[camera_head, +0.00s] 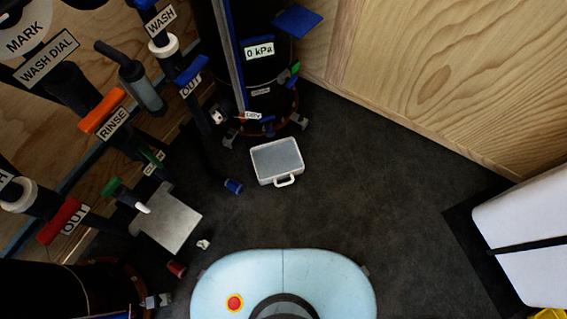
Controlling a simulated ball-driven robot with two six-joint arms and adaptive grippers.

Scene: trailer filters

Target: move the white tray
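The white tray (277,159) lies on the dark floor, just in front of the tall black filter tank. It is a shallow rectangular tray with a white rim, a grey inside and a white handle (285,181) on its near side. It looks empty. No gripper touches it. Neither of my grippers shows in the head view.
A black tank (262,90) with blue levers stands behind the tray. Labelled pipes and valves, including a red handle (61,221), fill the left. A grey plate (171,219) is at left. A white case (525,235) stands at right.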

